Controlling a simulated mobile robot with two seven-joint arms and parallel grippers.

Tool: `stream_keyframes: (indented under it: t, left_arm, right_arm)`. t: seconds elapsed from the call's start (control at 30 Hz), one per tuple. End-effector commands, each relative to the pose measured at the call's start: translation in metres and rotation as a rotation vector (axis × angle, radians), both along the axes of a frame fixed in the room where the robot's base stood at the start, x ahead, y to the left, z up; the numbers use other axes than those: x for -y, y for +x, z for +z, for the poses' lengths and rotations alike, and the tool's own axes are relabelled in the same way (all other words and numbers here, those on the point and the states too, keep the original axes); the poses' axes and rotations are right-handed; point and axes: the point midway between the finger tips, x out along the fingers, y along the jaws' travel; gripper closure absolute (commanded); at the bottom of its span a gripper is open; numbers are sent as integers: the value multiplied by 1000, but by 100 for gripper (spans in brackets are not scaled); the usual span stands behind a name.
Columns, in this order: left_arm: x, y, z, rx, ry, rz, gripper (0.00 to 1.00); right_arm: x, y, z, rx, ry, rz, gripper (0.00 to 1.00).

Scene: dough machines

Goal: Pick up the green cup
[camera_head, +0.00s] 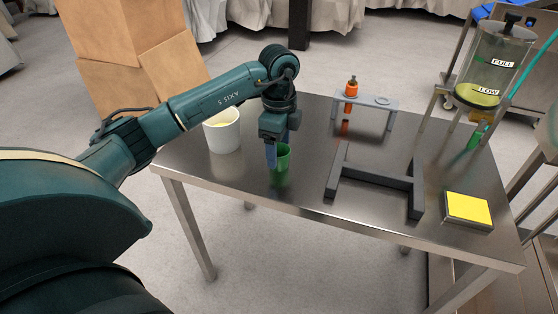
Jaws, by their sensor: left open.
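The green cup (282,160) stands upright on the metal table, left of its middle. My left gripper (278,148) points down at the cup from above, with its jaws open. One finger shows in front of the cup's left side and the other by its rim. I cannot tell whether the fingers touch the cup. Part of the cup is hidden behind the gripper. My right gripper is not in view.
A white container (223,138) stands left of the cup. A dark grey bracket (375,184) lies to the right, and a grey rack (372,98) with an orange tool (351,88) stands behind. A yellow pad (467,209) is at the right. The table front (290,188) is clear.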

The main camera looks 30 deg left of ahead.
Motion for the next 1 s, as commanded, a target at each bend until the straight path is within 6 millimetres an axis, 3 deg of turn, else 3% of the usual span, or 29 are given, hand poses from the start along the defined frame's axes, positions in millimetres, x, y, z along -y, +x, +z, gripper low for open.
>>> stream_keyframes:
  t: [0.13, 0.37, 0.9, 1.0]
  left_arm:
    - [1, -2, -24, -3, -1, 0, 31]
    - [1, -1, -26, -1, 0, -1, 31]
    - [1, -1, -26, -1, 0, -1, 73]
    - [1, -1, -26, 0, 0, -1, 75]
  right_arm:
    - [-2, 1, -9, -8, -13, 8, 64]
    - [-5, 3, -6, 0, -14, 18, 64]
    - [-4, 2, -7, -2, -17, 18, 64]
    - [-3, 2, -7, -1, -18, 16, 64]
